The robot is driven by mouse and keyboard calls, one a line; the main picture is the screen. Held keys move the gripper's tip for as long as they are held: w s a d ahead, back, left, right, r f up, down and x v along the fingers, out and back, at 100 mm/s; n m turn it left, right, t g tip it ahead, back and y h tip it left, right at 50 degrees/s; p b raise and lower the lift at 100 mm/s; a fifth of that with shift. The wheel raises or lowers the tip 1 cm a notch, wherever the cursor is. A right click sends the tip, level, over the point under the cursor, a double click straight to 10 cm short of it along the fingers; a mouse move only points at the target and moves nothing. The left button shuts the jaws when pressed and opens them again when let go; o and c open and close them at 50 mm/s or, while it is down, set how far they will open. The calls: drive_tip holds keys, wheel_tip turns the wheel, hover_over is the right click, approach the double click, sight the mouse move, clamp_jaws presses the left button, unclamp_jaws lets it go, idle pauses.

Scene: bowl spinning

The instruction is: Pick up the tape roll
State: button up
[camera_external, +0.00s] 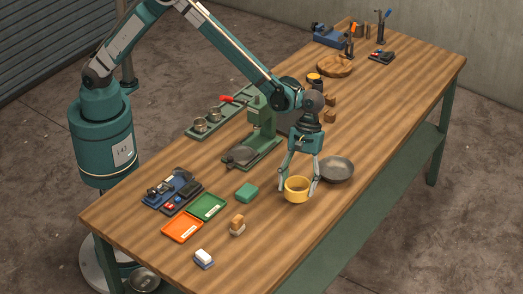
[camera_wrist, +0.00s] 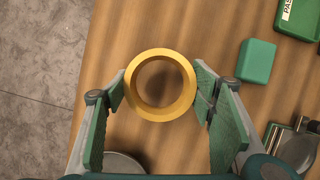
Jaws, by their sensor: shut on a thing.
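The yellow tape roll (camera_external: 297,195) is in the external view, near the middle of the wooden table. In the wrist view the tape roll (camera_wrist: 133,88) shows as a ring with the wood grain visible through its hole. My gripper (camera_external: 300,188) reaches down over it, with one finger on each side. In the wrist view my gripper (camera_wrist: 160,98) has its green pads against the left and right sides of the roll. It is shut on the roll. I cannot tell whether the roll touches the table.
A dark grey bowl (camera_external: 337,175) stands close behind the roll to the right. A green block (camera_external: 247,192) lies to the left. Green (camera_external: 207,201) and orange (camera_external: 182,231) trays lie farther left, and a green press (camera_external: 262,125) stands behind.

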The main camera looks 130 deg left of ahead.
sight(298, 184)
drive_tip(key=shift+r, duration=3.2)
